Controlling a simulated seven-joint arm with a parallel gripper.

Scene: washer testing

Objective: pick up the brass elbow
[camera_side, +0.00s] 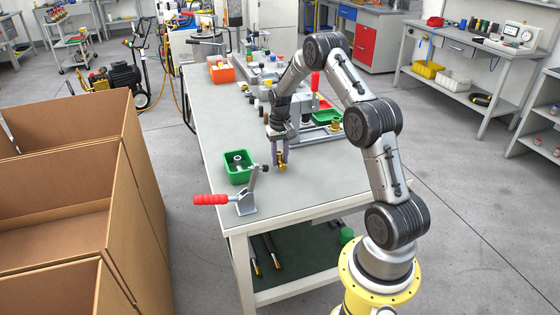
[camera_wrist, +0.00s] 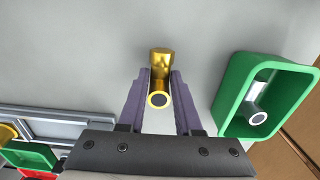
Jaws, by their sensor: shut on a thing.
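The brass elbow (camera_wrist: 162,62) is a gold-coloured bent fitting with a round open end facing the wrist camera. My gripper (camera_wrist: 159,90) is shut on it, with one purple-grey finger on each side. In the side view the brass elbow (camera_side: 281,166) shows at the fingertips of my gripper (camera_side: 280,157), low at the table. I cannot tell whether the elbow touches the tabletop.
A green bin (camera_side: 238,167) with a grey fitting inside stands left of my gripper. A toggle clamp with a red handle (camera_side: 211,199) is at the table's front edge. Another green bin (camera_side: 327,117) and fixtures stand behind. Cardboard boxes (camera_side: 75,200) are left of the table.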

